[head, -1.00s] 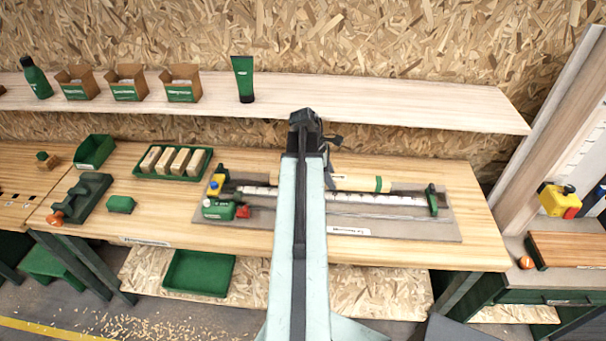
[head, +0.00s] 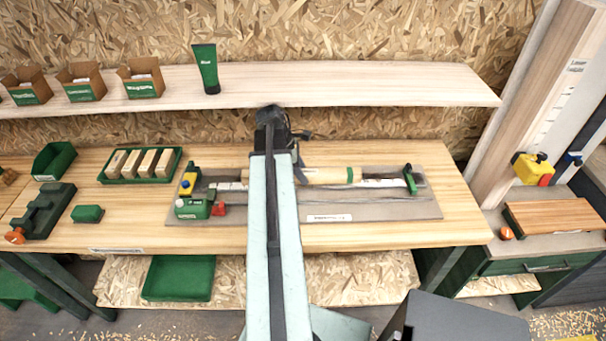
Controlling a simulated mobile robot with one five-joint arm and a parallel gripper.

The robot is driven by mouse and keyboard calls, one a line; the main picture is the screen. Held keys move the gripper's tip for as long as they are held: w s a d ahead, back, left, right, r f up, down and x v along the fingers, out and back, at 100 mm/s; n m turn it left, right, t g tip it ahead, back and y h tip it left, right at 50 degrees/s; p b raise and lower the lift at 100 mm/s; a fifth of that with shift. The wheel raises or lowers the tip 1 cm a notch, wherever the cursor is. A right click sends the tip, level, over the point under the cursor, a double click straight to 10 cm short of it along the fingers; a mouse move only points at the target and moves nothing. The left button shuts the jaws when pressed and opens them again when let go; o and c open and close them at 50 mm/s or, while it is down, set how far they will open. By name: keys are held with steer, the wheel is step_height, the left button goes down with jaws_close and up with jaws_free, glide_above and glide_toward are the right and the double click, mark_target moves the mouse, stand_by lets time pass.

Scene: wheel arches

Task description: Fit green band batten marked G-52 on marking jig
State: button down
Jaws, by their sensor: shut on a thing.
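The batten (head: 325,175) is a pale wooden bar with a green band (head: 350,175) near its right end. It lies along the marking jig, in line with its channel, as far as I can see. The arm hides its left part, and the G-52 mark is not readable. The marking jig (head: 385,183) is a long metal channel with a green upright stop (head: 410,180) at its right end and a green and red block (head: 193,208) at its left. My gripper (head: 300,174) points down behind my arm, shut on the batten; its fingertips are mostly hidden. I cannot tell whether the batten is fully seated.
The jig sits on a grey mat (head: 375,210) on the wooden bench (head: 230,238). A green tray of wooden blocks (head: 140,165) stands left of it. A shelf (head: 350,85) with cartons and a green tube (head: 206,70) runs behind. The bench's right end is clear.

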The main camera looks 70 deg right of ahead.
step_height(320, 180, down, 8)
steer(key=b, duration=0.7)
steer(key=shift+a+r, duration=0.1)
steer(key=shift+a, duration=0.1)
steer(key=c, duration=0.8)
jaws_free()
steer(key=shift+a, duration=0.15)
steer(key=shift+c, duration=0.2)
steer(key=shift+r, duration=0.15)
